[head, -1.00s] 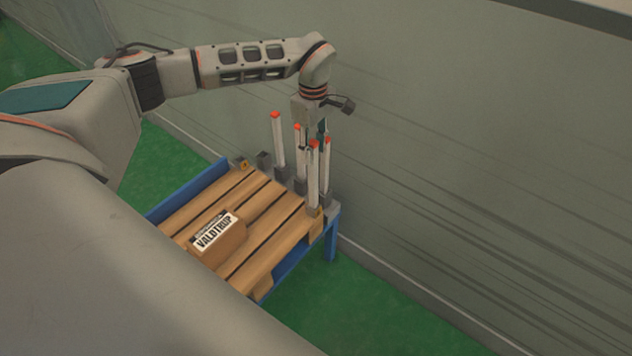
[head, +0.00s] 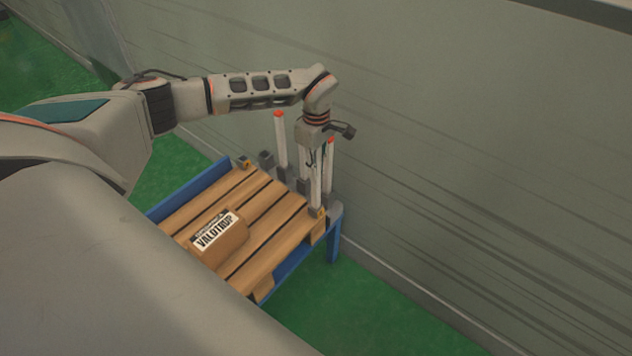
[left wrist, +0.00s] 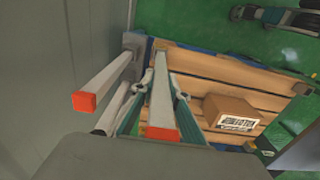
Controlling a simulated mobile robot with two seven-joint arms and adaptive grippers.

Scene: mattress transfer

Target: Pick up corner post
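Several slim grey corner posts with red tips stand upright at the pallet's wall-side edge. A left one (head: 281,142) and a right one (head: 329,168) show clearly in the head view. My left gripper (head: 314,158) points down among them and hides the tops of the middle posts. In the left wrist view, one post (left wrist: 160,105) runs between the two fingers of my left gripper (left wrist: 163,85). The fingers look open on either side of it; finger contact is hard to tell. Another red-tipped post (left wrist: 105,80) stands to the left. My right gripper is not in view.
A wooden pallet (head: 260,235) lies on a blue frame (head: 333,243) with grey sockets (head: 266,160) along its edge. A cardboard box (head: 222,240) sits on the pallet. A grey wall (head: 460,150) rises close behind the posts. Green floor is clear at the front right.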

